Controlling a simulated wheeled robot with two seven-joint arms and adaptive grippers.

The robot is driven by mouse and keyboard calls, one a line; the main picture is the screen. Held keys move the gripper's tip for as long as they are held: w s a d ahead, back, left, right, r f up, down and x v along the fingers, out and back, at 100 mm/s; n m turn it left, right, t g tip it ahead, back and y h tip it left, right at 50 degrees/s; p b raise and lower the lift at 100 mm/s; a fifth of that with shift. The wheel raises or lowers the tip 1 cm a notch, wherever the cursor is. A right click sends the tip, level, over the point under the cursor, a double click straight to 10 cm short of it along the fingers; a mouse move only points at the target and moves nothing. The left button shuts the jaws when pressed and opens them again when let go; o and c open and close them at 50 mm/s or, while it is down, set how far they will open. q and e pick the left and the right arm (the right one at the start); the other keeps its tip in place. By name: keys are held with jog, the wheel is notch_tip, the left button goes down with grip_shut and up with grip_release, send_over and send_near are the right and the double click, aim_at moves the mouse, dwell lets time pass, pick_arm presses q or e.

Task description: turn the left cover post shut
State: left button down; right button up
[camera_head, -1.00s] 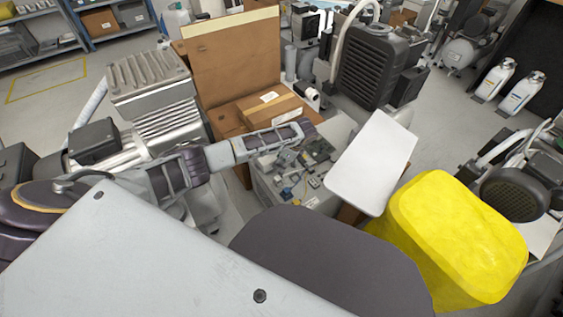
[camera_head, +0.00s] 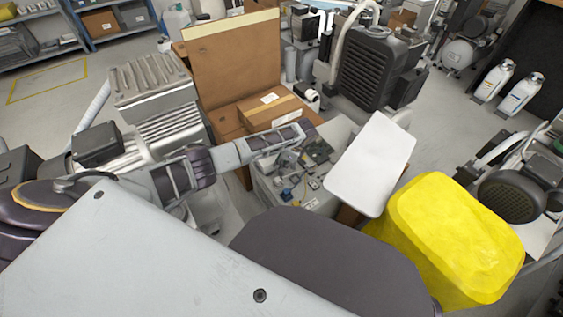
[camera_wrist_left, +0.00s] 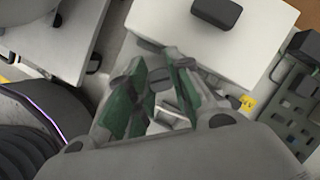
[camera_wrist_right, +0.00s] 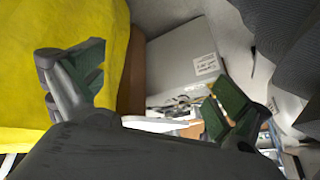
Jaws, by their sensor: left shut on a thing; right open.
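An open grey box with electronics (camera_head: 318,152) stands in the middle of the head view. My left arm reaches over it from the left, with its gripper (camera_head: 288,158) at the box's near left part. In the left wrist view, my left gripper (camera_wrist_left: 160,72) has its green-padded fingers closed in on something small beside a pale flat block (camera_wrist_left: 205,40). The left cover post is not clearly distinguishable there; the fingers hide what they hold. My right gripper (camera_wrist_right: 155,85) is open and empty in the right wrist view, with a grey labelled panel (camera_wrist_right: 180,55) beyond it.
A white flat panel (camera_head: 372,165) lies right of the box. A yellow lumpy bin-like object (camera_head: 455,235) stands nearer right. An open cardboard box (camera_head: 235,70) is behind, and a ribbed metal compressor (camera_head: 165,120) stands left.

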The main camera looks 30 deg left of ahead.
pick_arm(q)
jog(key=shift+n+g+p, duration=0.5)
jog(key=shift+n+p, duration=0.4)
jog(key=shift+n, duration=0.8)
jog(key=shift+n+g+h+p, duration=0.3)
jog(key=shift+n+g+p, duration=0.15)
jog(key=shift+n, duration=0.25)
jog(key=shift+n+g+h, duration=0.25)
jog(key=shift+n+h, duration=0.15)
jog(key=shift+n, duration=0.6)
jog(key=shift+n+g+h, duration=0.4)
jog(key=shift+n, duration=1)
pick_arm(e)
jog(key=shift+g+h, duration=0.5)
jog(key=shift+g, duration=0.2)
jog(key=shift+s+d+r, duration=0.1)
jog(key=shift+d+r, duration=0.2)
jog(key=shift+r, duration=0.65)
jog(key=shift+s+d+r, duration=0.15)
jog(key=shift+d+r, duration=0.1)
jog(key=shift+r, duration=0.65)
jog(key=shift+s+d+r, duration=0.1)
jog(key=shift+d+r, duration=0.2)
jog(key=shift+r, duration=0.65)
jog(key=shift+s+f, duration=0.1)
pick_arm(q)
jog(key=c, duration=1.3)
grip_release()
jog(key=shift+w, duration=0.1)
